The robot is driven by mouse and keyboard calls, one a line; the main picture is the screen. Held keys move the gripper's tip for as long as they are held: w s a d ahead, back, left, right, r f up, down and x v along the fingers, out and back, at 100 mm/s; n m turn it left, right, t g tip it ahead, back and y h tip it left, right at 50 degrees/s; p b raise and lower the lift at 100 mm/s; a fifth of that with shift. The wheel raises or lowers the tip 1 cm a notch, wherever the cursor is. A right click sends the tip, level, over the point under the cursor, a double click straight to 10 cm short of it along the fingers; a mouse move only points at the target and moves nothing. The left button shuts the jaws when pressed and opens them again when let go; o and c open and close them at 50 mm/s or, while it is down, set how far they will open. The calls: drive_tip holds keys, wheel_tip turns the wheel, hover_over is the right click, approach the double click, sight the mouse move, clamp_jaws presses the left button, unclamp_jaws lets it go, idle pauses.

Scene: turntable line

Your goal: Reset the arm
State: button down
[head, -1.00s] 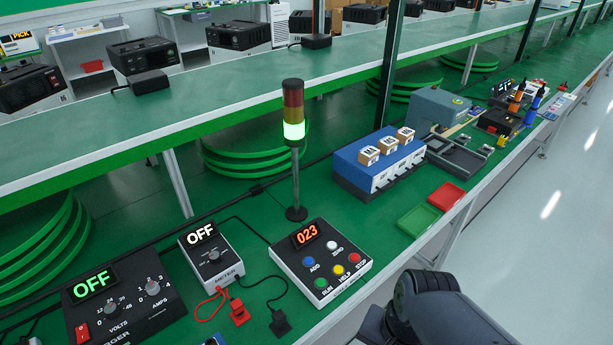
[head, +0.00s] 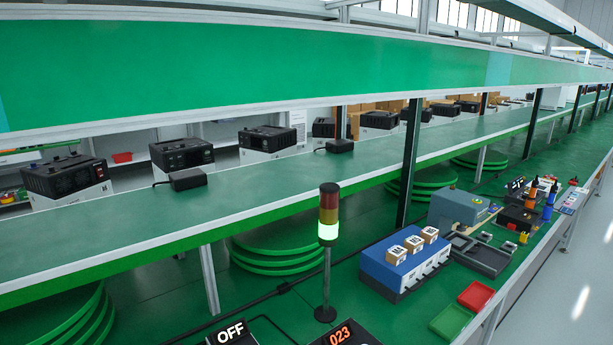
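My gripper is not in view, and no part of my arm shows in the head view now. The control box (head: 345,336) with the red display "023" is cut off by the bottom edge, so its buttons are hidden. The signal tower (head: 328,232) stands upright behind it with its lowest segment lit green. A meter (head: 232,333) reading "OFF" is cut off at the bottom edge, left of the control box.
A blue unit (head: 405,264) with several small boxes on top stands right of the tower. A green tray (head: 451,321) and a red tray (head: 476,294) lie near the bench's front edge. Several black devices stand behind the raised green shelf (head: 260,190). Grey floor is clear at right.

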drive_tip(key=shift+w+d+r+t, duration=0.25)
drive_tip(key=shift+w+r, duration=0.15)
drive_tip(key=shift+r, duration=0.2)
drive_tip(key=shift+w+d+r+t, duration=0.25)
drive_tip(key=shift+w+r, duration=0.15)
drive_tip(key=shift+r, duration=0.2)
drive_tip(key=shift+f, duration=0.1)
